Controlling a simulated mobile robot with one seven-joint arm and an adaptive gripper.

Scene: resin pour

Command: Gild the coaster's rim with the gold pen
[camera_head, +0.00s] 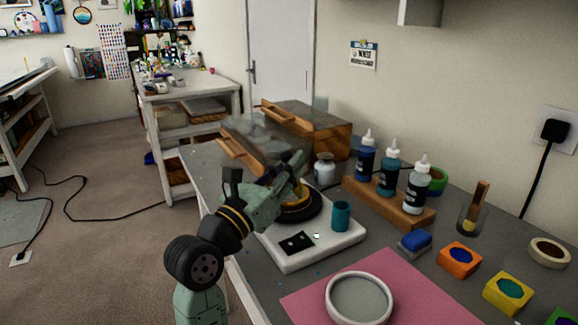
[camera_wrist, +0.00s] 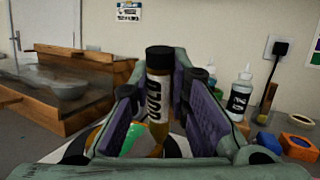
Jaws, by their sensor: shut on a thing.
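The gold pen (camera_wrist: 158,95) stands upright between the purple pads of my gripper (camera_wrist: 160,115) in the wrist view, its black cap on top. My gripper is shut on it. A round coaster (camera_wrist: 112,132) with green, orange and white colours shows partly behind and below the left finger; the rest is hidden. In the head view my gripper (camera_head: 291,178) is over a dark round stand (camera_head: 312,216) at the back of a white scale (camera_head: 325,252). There the arm hides most of the coaster, and I cannot make out the pen. I cannot tell whether the pen touches the coaster.
A teal cup (camera_head: 341,217) stands on the scale, close right of my gripper. Behind are a wooden bottle rack (camera_head: 395,210) with three bottles and a wooden box (camera_head: 328,135). A pale round dish (camera_head: 333,312) lies on a pink mat (camera_head: 310,302) in front.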

